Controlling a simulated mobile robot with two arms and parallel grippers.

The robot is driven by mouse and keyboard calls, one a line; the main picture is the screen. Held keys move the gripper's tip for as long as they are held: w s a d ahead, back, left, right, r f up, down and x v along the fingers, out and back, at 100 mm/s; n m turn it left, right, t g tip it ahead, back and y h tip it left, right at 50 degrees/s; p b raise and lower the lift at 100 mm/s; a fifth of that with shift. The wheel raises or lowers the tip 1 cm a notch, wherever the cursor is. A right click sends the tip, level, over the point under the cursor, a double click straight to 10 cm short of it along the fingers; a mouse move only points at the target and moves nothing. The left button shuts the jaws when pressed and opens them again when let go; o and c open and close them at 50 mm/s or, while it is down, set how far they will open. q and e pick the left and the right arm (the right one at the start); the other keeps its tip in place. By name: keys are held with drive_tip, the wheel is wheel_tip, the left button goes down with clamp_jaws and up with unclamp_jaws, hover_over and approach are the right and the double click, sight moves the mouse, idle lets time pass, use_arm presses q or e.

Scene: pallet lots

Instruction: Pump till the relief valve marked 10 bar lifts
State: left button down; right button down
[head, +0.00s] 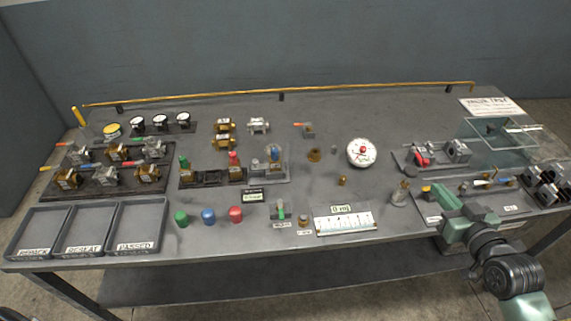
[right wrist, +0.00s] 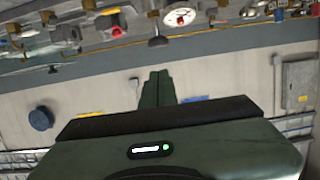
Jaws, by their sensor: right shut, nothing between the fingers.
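Valves with a green cap (head: 184,163) and a red cap (head: 234,160) stand on a dark rack in mid-table. My left gripper is not in view.
Grey trays (head: 38,230) marked repack, reseat and passed stand at the front left. Green, blue and red caps (head: 208,216) stand near the front edge. A brass pipe (head: 280,94) runs along the back.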

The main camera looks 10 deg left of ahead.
drive_tip(key=shift+r, duration=0.15)
drive_tip(key=r, duration=0.3)
drive_tip(key=shift+w+a+r, duration=0.1)
drive_tip(key=shift+w+a, duration=0.1)
drive_tip(key=shift+a, duration=0.1)
drive_tip(key=shift+w, duration=0.1)
drive_tip(key=p, duration=0.2)
hover_over(413, 175)
wheel_tip(413, 175, down, 2)
drive_tip(key=shift+f, duration=0.15)
drive_tip(key=f, duration=0.2)
drive_tip(key=f+p, duration=0.1)
drive_tip(key=f, duration=0.1)
drive_tip(key=shift+s+d+f, duration=0.1)
drive_tip(key=shift+s, duration=0.1)
drive_tip(key=shift+f, duration=0.15)
